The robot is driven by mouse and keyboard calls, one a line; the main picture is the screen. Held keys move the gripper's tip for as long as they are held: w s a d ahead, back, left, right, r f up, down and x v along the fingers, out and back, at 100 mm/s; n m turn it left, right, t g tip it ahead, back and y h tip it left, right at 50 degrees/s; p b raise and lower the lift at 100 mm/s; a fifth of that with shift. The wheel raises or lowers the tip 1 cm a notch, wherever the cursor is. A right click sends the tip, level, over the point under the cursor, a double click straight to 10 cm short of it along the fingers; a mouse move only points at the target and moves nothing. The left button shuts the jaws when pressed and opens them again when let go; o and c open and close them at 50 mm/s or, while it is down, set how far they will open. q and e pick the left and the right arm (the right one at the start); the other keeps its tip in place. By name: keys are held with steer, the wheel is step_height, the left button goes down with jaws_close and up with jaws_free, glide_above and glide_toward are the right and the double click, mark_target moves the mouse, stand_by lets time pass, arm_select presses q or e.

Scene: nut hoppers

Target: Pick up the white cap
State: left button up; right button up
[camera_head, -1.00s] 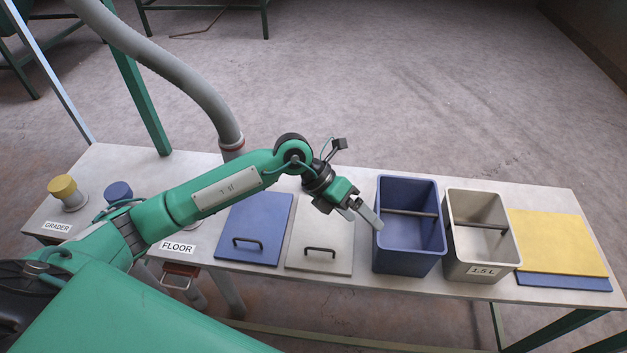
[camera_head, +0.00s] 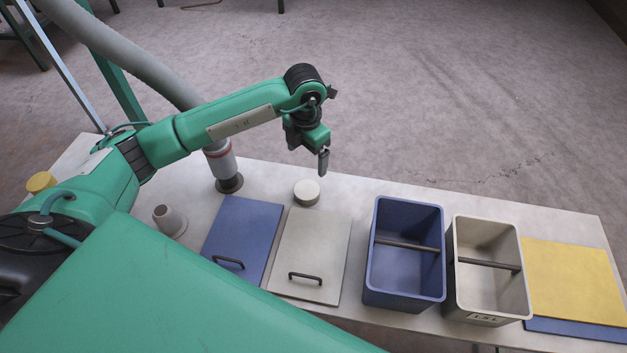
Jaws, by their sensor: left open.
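The white cap (camera_head: 306,193) is a short round disc. It lies on the table just behind the white lid with a dark handle (camera_head: 311,256). My left gripper (camera_head: 323,162) hangs above and slightly behind the cap, fingers pointing down, apart from it. It is open, though its fingers overlap from this angle, and nothing shows between them. My right gripper is not in view.
A blue lid (camera_head: 243,239) lies left of the white lid. A blue hopper (camera_head: 404,252) and a white hopper (camera_head: 488,270) stand to the right, then a yellow panel (camera_head: 575,280). A grey hose nozzle (camera_head: 222,166) and a pale spout (camera_head: 168,219) stand left.

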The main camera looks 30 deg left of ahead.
arm_select(q)
steer(key=p, duration=0.1)
glide_above(306, 189)
steer(key=f, duration=0.7)
steer(key=shift+w, duration=0.2)
steer(key=shift+f, duration=0.4)
steer(key=shift+s+f+p, duration=0.15)
steer(key=shift+f+p, duration=0.35)
steer(key=shift+p, duration=0.15)
step_height(306, 189, down, 4)
steer(key=shift+s+r+p, duration=0.1)
steer(key=shift+r+p, duration=0.05)
steer(key=shift+p, duration=0.45)
steer(key=shift+d+f, duration=0.1)
steer(key=shift+f, duration=0.25)
steer(key=c, duration=1.1)
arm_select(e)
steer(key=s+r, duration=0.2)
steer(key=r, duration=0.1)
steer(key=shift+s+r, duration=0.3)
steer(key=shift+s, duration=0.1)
